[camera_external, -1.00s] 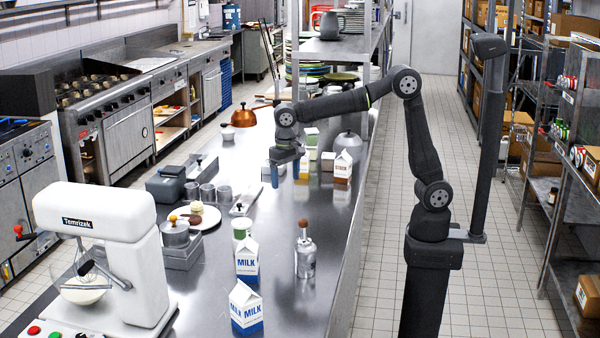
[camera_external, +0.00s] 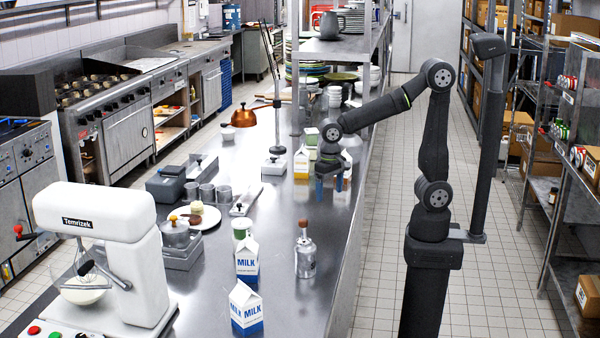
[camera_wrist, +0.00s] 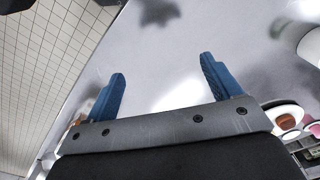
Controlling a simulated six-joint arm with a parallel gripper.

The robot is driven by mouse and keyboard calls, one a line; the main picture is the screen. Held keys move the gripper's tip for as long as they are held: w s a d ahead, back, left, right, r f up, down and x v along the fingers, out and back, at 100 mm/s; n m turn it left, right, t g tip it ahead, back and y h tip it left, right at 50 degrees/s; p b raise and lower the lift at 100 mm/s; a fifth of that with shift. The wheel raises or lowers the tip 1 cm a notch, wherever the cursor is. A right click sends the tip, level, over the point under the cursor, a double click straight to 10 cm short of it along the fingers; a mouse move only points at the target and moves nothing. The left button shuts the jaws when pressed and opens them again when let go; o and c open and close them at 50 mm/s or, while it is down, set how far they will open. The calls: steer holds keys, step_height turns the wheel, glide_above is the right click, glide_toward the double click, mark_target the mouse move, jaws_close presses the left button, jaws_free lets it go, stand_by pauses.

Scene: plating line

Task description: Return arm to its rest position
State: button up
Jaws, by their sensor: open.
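My gripper (camera_external: 329,183) hangs above the right side of the steel counter (camera_external: 285,215), its blue fingers pointing down. In the wrist view my gripper (camera_wrist: 162,84) shows its two blue fingers spread apart with nothing between them. The grey counter surface (camera_wrist: 165,50) lies below the fingers.
Cartons, including an orange one (camera_external: 301,162), stand behind my gripper. A metal bottle (camera_external: 305,255) and milk cartons (camera_external: 246,262) stand nearer the camera. A white plate (camera_external: 205,219) is at left. The tiled aisle (camera_external: 387,255) right of the counter is clear.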

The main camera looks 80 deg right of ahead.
steer(key=shift+a+f, duration=0.4)
steer(key=shift+a, duration=0.3)
steer(key=shift+a+f, duration=0.4)
steer(key=shift+a, duration=0.25)
steer(key=d+r, duration=0.3)
steer(key=d, duration=0.1)
steer(key=w+a+r, duration=0.2)
steer(key=w, duration=0.4)
steer(key=w+a+r, duration=0.1)
steer(key=w+a, duration=0.2)
steer(key=w, duration=0.3)
steer(key=shift+w+a+r, duration=0.25)
steer(key=shift+w+r, duration=0.15)
steer(key=shift+s, duration=0.1)
